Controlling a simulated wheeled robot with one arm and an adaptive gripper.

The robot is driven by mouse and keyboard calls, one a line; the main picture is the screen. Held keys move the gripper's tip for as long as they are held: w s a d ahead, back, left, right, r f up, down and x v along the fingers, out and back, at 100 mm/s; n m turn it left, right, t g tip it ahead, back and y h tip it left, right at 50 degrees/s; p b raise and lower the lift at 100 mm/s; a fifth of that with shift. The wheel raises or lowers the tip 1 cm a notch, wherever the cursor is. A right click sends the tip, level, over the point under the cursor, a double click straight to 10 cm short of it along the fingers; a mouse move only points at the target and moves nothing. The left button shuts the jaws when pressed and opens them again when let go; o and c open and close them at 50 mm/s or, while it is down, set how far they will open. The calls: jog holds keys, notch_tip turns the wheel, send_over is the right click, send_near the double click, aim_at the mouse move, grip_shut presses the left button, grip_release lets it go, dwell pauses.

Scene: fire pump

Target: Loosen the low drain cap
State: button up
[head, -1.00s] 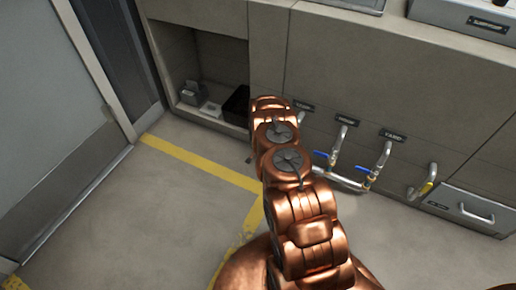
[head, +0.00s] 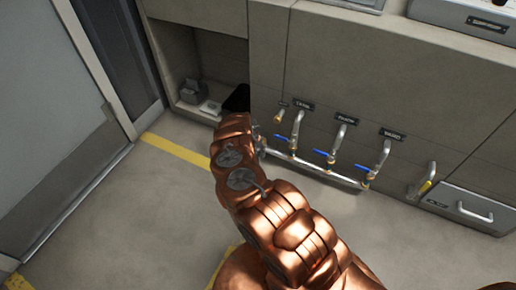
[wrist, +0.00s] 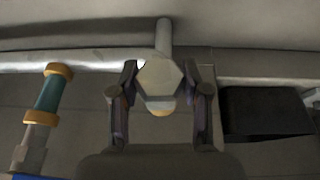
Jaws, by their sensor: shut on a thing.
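In the wrist view, the drain cap (wrist: 160,76) is a pale grey hexagon, face-on, with a yellowish rounded part just below it. A short grey pipe (wrist: 163,38) runs up from behind it. My gripper (wrist: 160,70) has one dark finger on each side of the cap and is shut on it. In the head view, my copper arm reaches to the left end of the low pipe (head: 315,169); the fingers and the cap are hidden there.
Blue-handled valves (head: 330,156) line the low pipe along the cabinet front. In the wrist view, a teal and brass fitting (wrist: 50,95) stands left of the gripper and a black box (wrist: 265,112) right. An open cubby (head: 195,108) lies beyond my arm. Floor left is clear.

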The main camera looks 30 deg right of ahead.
jog(key=shift+f+g+h+b, duration=0.4)
jog(key=shift+g+b, duration=0.5)
jog(key=shift+b, duration=1)
jog(key=g+h+b, duration=0.1)
jog(key=b, duration=0.4)
jog(key=shift+n+g, duration=0.4)
jog(key=g+h+b, duration=0.1)
jog(key=b, duration=0.3)
jog(key=shift+s, duration=0.1)
jog(key=shift+r+h+b, duration=0.1)
jog(key=shift+h+b, duration=0.2)
jog(key=shift+b, duration=0.3)
jog(key=shift+s+r+n+g+b, duration=0.1)
jog(key=shift+r+n+g+b, duration=0.15)
jog(key=shift+g+b, duration=0.35)
jog(key=shift+d, duration=0.1)
jog(key=o, duration=1.1)
jog(key=shift+o, duration=0.2)
jog(key=shift+w+a+r, duration=0.1)
jog(key=shift+w+a, duration=0.1)
